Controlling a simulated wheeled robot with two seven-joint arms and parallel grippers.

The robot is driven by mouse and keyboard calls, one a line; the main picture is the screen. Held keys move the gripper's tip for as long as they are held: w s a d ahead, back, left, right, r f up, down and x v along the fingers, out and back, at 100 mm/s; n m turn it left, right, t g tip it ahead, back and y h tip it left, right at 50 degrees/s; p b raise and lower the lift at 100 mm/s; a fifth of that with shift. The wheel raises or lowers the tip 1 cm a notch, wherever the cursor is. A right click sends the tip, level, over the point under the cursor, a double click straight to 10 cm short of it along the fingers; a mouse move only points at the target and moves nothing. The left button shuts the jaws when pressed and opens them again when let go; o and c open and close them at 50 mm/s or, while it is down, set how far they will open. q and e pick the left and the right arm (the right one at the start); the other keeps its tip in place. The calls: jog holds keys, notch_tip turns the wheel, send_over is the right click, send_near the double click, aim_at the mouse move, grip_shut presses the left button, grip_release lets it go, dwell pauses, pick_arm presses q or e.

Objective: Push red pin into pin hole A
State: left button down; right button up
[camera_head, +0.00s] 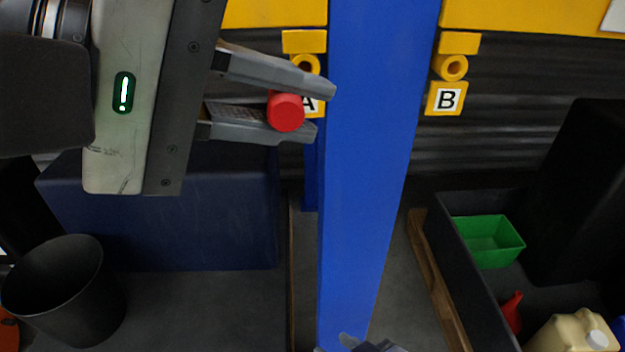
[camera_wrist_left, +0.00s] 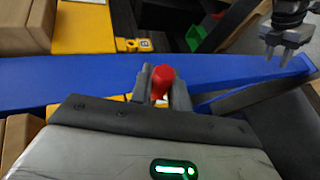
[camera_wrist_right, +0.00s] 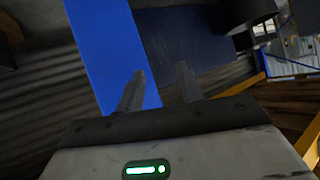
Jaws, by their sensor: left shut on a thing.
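My left gripper (camera_head: 325,110) is shut on the red pin (camera_head: 286,111), which sits between its two fingers. The pin also shows in the left wrist view (camera_wrist_left: 162,80). In the head view the pin covers part of the A label (camera_head: 313,105). Pin hole A (camera_head: 308,63), a yellow ring, is just above and partly hidden by the upper finger. I cannot tell the depth gap between pin and hole. My right gripper (camera_wrist_right: 160,84) is open and empty. It also shows at the right of the left wrist view (camera_wrist_left: 284,58).
A blue post (camera_head: 365,170) stands right beside hole A. Pin hole B (camera_head: 452,67) with its B label (camera_head: 446,100) is right of the post. A black bin (camera_head: 65,290) is lower left. A green tray (camera_head: 488,241) and a beige jug (camera_head: 575,333) are lower right.

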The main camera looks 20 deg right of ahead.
pick_arm(q)
jog(key=shift+s+d+f+m, duration=0.4)
jog(key=shift+s+f+m, duration=0.1)
jog(key=shift+s, duration=0.2)
jog(key=shift+s+d, duration=0.15)
jog(key=shift+d, duration=0.15)
jog(key=shift+w+d+r+p, duration=0.1)
jog(key=shift+w+d+p, duration=0.05)
jog(key=shift+w+p, duration=0.4)
jog(key=shift+w+d+r+p, duration=0.15)
jog(key=shift+w+p, duration=0.2)
jog(key=shift+w, duration=0.4)
jog(key=shift+w+d+f+p, duration=0.1)
jog(key=shift+w+f+p, duration=0.05)
jog(key=shift+w, duration=0.2)
jog(key=shift+w+d+f+p, duration=0.1)
jog(key=shift+w+p, duration=0.05)
jog(key=shift+w, duration=0.2)
pick_arm(e)
jog(key=shift+w+r, duration=0.1)
jog(key=shift+r, duration=0.2)
pick_arm(q)
jog(key=shift+a+b, duration=0.1)
jog(key=shift+b, duration=0.45)
pick_arm(e)
jog(key=shift+f, duration=0.55)
